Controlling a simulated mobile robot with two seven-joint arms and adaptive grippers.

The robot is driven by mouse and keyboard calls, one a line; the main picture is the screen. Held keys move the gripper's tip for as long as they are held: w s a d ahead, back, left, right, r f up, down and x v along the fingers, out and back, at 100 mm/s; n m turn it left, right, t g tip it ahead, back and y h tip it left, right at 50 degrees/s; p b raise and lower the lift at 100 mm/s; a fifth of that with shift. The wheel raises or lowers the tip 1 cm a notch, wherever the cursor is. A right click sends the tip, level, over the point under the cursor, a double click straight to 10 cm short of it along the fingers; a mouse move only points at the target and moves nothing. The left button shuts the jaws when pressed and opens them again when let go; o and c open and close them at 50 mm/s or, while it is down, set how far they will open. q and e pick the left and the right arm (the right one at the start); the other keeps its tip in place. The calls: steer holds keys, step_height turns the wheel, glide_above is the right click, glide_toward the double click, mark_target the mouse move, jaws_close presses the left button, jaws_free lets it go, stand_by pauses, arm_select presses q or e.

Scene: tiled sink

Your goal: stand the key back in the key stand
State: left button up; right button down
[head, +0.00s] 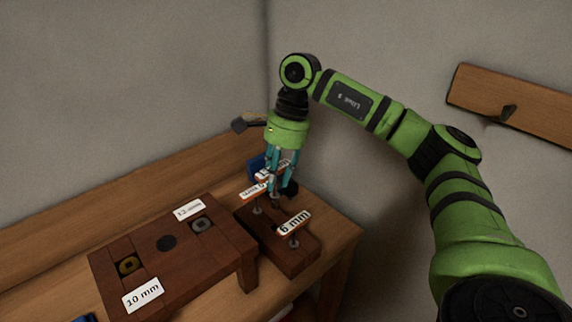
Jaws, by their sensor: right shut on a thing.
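The key stand is a dark wooden block (288,262) near the right end of the bench. A key with a white, orange-edged 6 mm tag (294,223) stands upright at its front. Another tagged key (254,189) stands farther back, its label partly covered. My right gripper (278,192) points down over the back of the stand and is shut on a key. A white tag (275,171) shows between its fingers, and they hide most of the held key. I cannot tell whether its lower end touches the stand. My left gripper is not in view.
Left of the stand is a larger dark wooden block (228,247) with 10 mm and 12 mm labels and inset round fittings. A blue object (257,166) is behind the gripper. A wall board with a hook (507,113) is at right. Bare bench (338,240) lies right of the stand.

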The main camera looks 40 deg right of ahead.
mark_target(275, 196)
steer(key=shift+w+a, duration=0.15)
steer(key=shift+a, duration=0.1)
steer(key=shift+d+f+b, duration=0.1)
steer(key=shift+f+b, duration=0.25)
steer(key=shift+f, duration=0.05)
step_height(275, 196, down, 4)
steer(key=b, duration=0.3)
steer(key=shift+r, duration=0.1)
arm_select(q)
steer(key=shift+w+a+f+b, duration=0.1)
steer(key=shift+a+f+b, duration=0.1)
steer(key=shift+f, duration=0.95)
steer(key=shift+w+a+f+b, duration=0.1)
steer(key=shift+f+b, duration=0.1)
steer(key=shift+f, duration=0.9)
arm_select(e)
steer(key=shift+f, duration=0.65)
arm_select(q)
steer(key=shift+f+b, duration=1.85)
arm_select(e)
steer(key=shift+f, duration=2.4)
steer(key=c, duration=0.8)
jaws_free()
steer(key=shift+r, duration=0.1)
